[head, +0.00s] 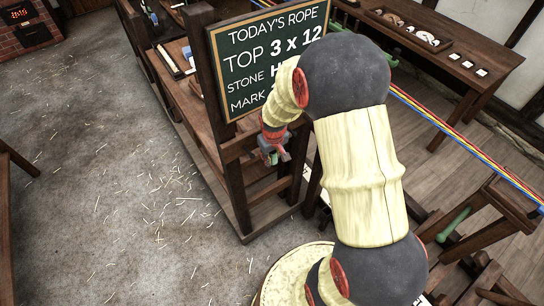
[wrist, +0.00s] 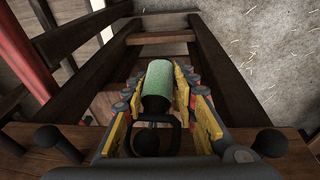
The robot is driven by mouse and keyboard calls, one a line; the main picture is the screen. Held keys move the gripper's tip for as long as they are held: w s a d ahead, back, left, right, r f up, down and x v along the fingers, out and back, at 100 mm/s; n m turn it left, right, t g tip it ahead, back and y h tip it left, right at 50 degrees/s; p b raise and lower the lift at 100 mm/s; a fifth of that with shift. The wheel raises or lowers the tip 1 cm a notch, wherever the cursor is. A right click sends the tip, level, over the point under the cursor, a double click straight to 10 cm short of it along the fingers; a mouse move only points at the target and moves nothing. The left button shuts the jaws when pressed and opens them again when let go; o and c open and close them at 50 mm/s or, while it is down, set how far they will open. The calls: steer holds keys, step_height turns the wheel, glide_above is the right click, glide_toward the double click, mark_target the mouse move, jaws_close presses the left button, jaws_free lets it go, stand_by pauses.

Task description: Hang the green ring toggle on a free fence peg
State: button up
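The green ring toggle (wrist: 158,80) shows in the wrist view as a speckled green cylinder with a dark end and a dark square-cornered ring (wrist: 178,135). My gripper (wrist: 160,92) has its yellow-padded fingers on both sides of the cylinder and appears shut on it. A dark round fence peg (wrist: 147,143) shows within the ring's outline; I cannot tell whether the ring is around it or only in line with it. Other bare pegs stand at left (wrist: 55,138) and right (wrist: 270,143). In the head view my gripper (head: 274,156) is beside the wooden fence (head: 236,165), with a little green between its fingers.
A chalkboard (head: 255,50) stands above the fence, close to my arm. Dark rails (wrist: 70,40) and a red post (wrist: 30,45) show in the wrist view. A rope (head: 450,130) runs at right past a table (head: 450,65). The straw-strewn floor at left is open.

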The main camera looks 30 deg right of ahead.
steer(key=o, duration=0.5)
steer(key=shift+r, duration=0.1)
steer(key=v, duration=1.2)
